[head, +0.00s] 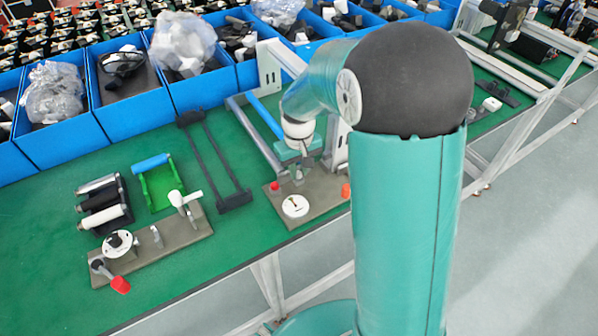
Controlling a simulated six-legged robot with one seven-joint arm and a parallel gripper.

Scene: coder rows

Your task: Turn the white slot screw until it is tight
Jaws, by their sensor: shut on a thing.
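A round white disc (295,206) with a dark mark on its face lies on a grey-brown plate (325,200) near the front edge of the green table. It looks like the white slot screw, but the slot is too small to make out surely. My gripper (300,168) reaches down just behind the disc, over the same plate. It is shut on a small grey part (297,178), whose shape is partly hidden by the fingers. In this view the jaws appear apart from the white disc.
A red knob (275,186) and an orange-red knob (346,190) flank the disc. A second fixture plate (160,243) with a red-tipped lever stands at left. Blue bins (125,85) line the back. A dark frame (215,160) lies between.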

